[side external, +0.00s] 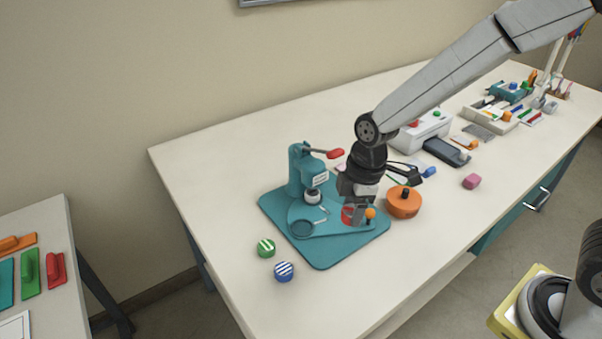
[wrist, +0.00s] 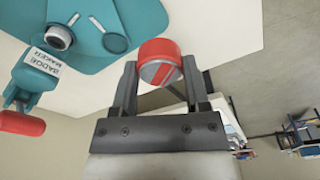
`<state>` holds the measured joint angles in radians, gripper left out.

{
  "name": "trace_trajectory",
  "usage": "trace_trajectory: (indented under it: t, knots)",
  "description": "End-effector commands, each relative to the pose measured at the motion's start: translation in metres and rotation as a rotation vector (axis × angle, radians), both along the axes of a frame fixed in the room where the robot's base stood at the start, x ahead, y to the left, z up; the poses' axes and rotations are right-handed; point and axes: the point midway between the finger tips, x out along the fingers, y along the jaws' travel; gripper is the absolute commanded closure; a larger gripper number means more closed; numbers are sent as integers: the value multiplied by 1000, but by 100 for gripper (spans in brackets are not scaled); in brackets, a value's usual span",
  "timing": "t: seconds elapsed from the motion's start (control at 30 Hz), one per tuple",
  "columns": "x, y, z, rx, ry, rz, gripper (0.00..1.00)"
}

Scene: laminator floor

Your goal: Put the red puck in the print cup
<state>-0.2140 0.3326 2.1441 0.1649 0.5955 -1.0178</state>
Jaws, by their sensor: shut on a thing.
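The red puck (wrist: 160,62) is pinched between the two fingers of my gripper (wrist: 160,85). Its face shows a pale stripe in the wrist view. In the side view my gripper (side external: 357,208) is over the right part of the teal badge maker (side external: 299,170), with the red puck (side external: 347,215) partly hidden by the fingers. A round cup (side external: 302,229) sits on the badge maker's base, left of the puck and apart from it. It also shows in the wrist view (wrist: 117,43). I cannot tell whether another cup is hidden under my gripper.
The press head (side external: 312,196) and red-tipped lever (side external: 334,153) stand behind the cup. An orange round case (side external: 404,203) is close on the right. Green-striped (side external: 265,248) and blue-striped (side external: 284,271) pucks lie in front. The table's front left is otherwise clear.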

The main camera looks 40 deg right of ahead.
Motion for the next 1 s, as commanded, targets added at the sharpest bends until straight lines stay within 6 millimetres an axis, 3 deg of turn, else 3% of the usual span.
trace_trajectory:
  t: [0.67, 1.0]
  knots:
    - [82, 17, -38, 0, 1, 1, 98]
    - [109, 22, -74, 0, 1, 1, 98]
